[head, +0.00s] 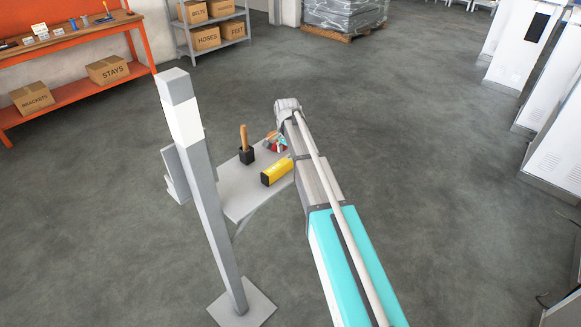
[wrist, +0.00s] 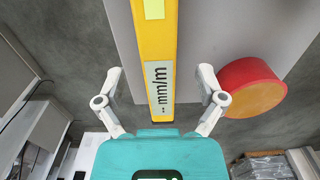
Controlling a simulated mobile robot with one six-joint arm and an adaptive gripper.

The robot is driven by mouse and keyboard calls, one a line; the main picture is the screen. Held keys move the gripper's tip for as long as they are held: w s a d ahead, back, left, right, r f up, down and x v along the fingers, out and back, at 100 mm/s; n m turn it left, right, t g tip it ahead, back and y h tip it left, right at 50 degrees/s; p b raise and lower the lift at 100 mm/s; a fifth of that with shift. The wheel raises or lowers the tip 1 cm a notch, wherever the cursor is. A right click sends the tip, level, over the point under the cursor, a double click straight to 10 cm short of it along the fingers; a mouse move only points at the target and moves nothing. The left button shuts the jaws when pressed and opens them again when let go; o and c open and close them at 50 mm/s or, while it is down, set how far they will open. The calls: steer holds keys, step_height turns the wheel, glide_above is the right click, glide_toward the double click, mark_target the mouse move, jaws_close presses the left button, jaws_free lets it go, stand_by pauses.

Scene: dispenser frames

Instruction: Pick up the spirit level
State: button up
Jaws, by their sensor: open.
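The spirit level (wrist: 155,45) is a long yellow bar with a pale "mm/m" label and a greenish patch. In the wrist view it runs from the top edge to an end near my gripper's teal body. My gripper (wrist: 160,73) is open, with one finger on each side of the level and a gap at both sides. Nothing is held. In the head view my gripper (head: 281,143) is small and partly hidden by my arm over the small grey table (head: 240,201).
A red and orange round object (wrist: 250,87) lies right of the right finger. In the head view a black block with a wooden handle (head: 245,137) and a yellow block (head: 276,171) stand on the table; I cannot tell whether the latter is the level. A grey post (head: 207,190) stands close by.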

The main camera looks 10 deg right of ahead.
mark_target(287, 158)
steer(key=shift+f+b, duration=1.2)
steer(key=shift+f, duration=0.3)
jaws_close()
